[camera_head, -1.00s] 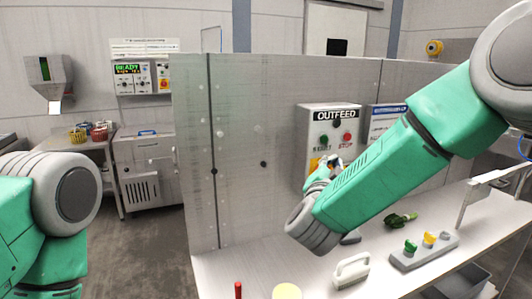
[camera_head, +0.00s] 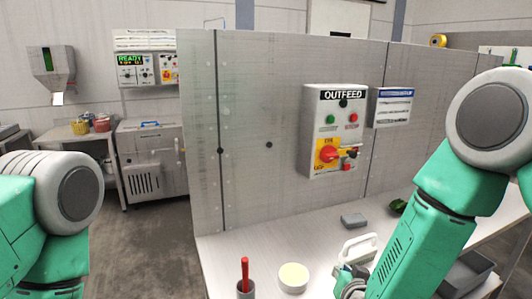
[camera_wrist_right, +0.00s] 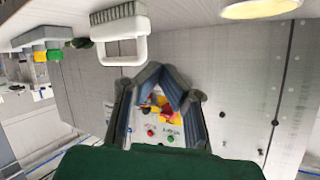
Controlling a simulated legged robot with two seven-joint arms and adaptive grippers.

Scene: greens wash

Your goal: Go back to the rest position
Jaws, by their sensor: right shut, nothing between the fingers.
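My right arm comes in from the right, and its gripper (camera_head: 350,283) is low over the front of the white counter, in front of the white-handled brush (camera_head: 357,248). The right wrist view shows its fingers (camera_wrist_right: 165,85) closed toward each other with nothing held; the OUTFEED panel shows beyond them. In the head view the grey OUTFEED panel (camera_head: 312,140) hangs on the partition, away from the gripper. It has a red rotary knob on a yellow plate (camera_head: 329,156). My left arm shows only at the left edge, and its gripper is out of view.
The metal partition (camera_head: 270,90) stands behind. The floor at left is clear.

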